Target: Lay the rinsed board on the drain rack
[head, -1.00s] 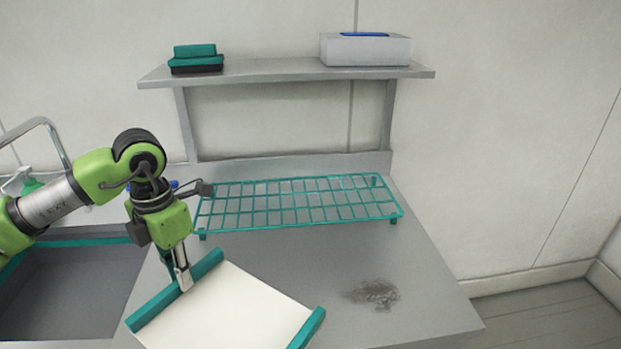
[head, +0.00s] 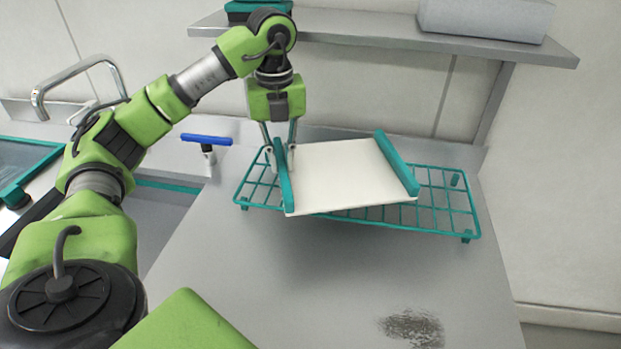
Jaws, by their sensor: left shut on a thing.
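The board (head: 342,177) is white with a teal bar along its left and right ends. My left gripper (head: 280,160) is shut on the board's left teal bar. The drain rack (head: 447,209) is a teal wire grid on short feet, on the grey counter. The board is over the left and middle of the rack, its front edge reaching past the rack's front. I cannot tell whether the board touches the wires. It hides much of the rack. My right gripper is not in view.
A shelf (head: 400,44) above the back of the counter carries a grey box (head: 487,18) and a teal item (head: 243,12). A sink (head: 165,215) with a tap (head: 75,78) is at left, near a blue-handled tool (head: 206,140). A dark smudge (head: 413,328) marks the otherwise clear front counter.

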